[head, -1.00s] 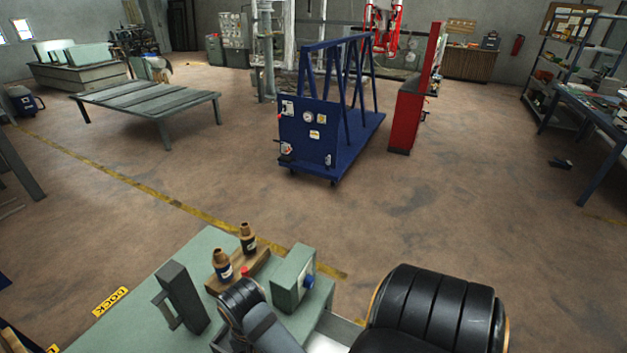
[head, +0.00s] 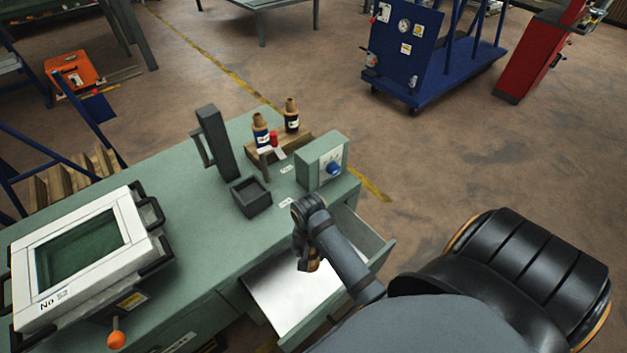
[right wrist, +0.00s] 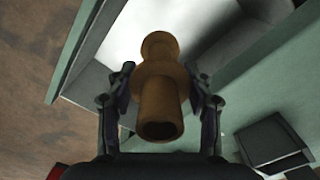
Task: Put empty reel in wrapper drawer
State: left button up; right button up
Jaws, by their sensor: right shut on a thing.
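My right gripper (right wrist: 163,95) is shut on a bare brown reel (right wrist: 158,118), with one finger on each side of it. In the head view the gripper (head: 307,262) hangs over the open drawer (head: 378,256), and only a small brown part of the reel shows. The drawer is pulled out of the green bench and has a pale, bright bottom. In the right wrist view the drawer's white inside (right wrist: 205,22) lies behind the reel. The reel appears to be above the drawer bottom; the exact gap cannot be told. My left gripper is not in view.
The green bench (head: 175,182) carries a white-framed screen box (head: 125,215), a dark upright block (head: 213,145), a small dark open box (head: 252,197) and a control box with a blue knob (head: 322,162). Two brown-topped reels (head: 261,122) stand on a wooden holder.

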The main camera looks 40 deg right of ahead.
pick_arm(q)
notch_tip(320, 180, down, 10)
jog(key=b, duration=0.8)
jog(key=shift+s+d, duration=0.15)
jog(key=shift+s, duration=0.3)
pick_arm(e)
jog(key=shift+m, duration=0.4)
jog(key=shift+w+d+f, duration=0.25)
jog(key=shift+d+f, duration=0.3)
jog(key=shift+f, duration=3.4)
jog(key=shift+w+d+f, duration=0.25)
jog(key=shift+d+f, duration=0.25)
jog(key=shift+f, duration=3.5)
jog(key=shift+w+d+f, duration=0.25)
jog(key=shift+d+f, duration=0.3)
jog(key=shift+f, duration=3.4)
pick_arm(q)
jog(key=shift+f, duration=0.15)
pick_arm(e)
jog(key=shift+f, duration=0.15)
jog(key=o, duration=1.1)
jog(key=shift+o, duration=0.4)
pick_arm(q)
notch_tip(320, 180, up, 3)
jog(key=p, duration=0.2)
jog(key=shift+p, duration=0.3)
pick_arm(e)
notch_tip(320, 180, up, 12)
jog(key=shift+r, duration=0.2)
